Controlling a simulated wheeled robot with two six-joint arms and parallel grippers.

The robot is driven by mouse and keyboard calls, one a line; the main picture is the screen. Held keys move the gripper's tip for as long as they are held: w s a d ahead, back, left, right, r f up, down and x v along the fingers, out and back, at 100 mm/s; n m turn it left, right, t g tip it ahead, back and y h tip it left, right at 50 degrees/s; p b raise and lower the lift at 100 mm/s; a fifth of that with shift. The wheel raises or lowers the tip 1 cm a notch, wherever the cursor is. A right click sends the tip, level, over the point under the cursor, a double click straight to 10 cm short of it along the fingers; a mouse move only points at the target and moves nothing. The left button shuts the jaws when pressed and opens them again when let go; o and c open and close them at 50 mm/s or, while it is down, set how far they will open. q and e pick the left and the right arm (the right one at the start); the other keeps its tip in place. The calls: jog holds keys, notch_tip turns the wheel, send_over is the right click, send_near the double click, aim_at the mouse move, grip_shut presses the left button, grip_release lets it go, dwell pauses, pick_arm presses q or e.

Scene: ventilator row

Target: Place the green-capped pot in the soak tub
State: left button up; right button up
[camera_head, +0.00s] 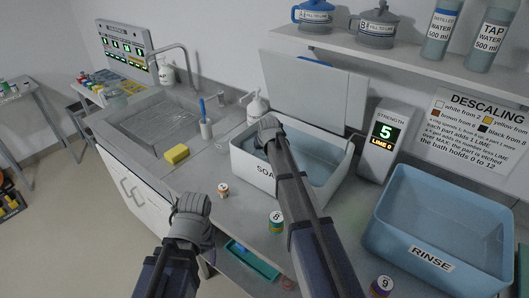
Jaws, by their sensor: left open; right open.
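The soak tub (245,166) is a white box with a raised lid, holding bluish liquid; my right arm hides part of its lettering. A small pot with a green top and the number 8 (277,222) stands on the counter in front of the tub, just left of my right forearm. My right gripper (268,124) is open over the tub, its fingers hard to make out. My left gripper (193,203) is open above the counter's front edge, left of the green-topped pot and apart from it.
Another small pot (223,190) stands left of the tub. A purple-banded pot marked 9 (381,286) is at the front right. The blue rinse tub (400,246) is at right, a strength display (382,140) behind it. A yellow sponge (177,154) lies by the sink.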

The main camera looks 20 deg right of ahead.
jog(key=shift+r, duration=0.1)
jog(key=shift+s+r+p, duration=0.2)
jog(key=shift+r+p, duration=0.3)
jog(key=shift+p, duration=0.1)
jog(key=p+v, duration=0.9)
jog(key=v, duration=0.2)
jog(key=shift+p, duration=0.3)
dwell(0.4)
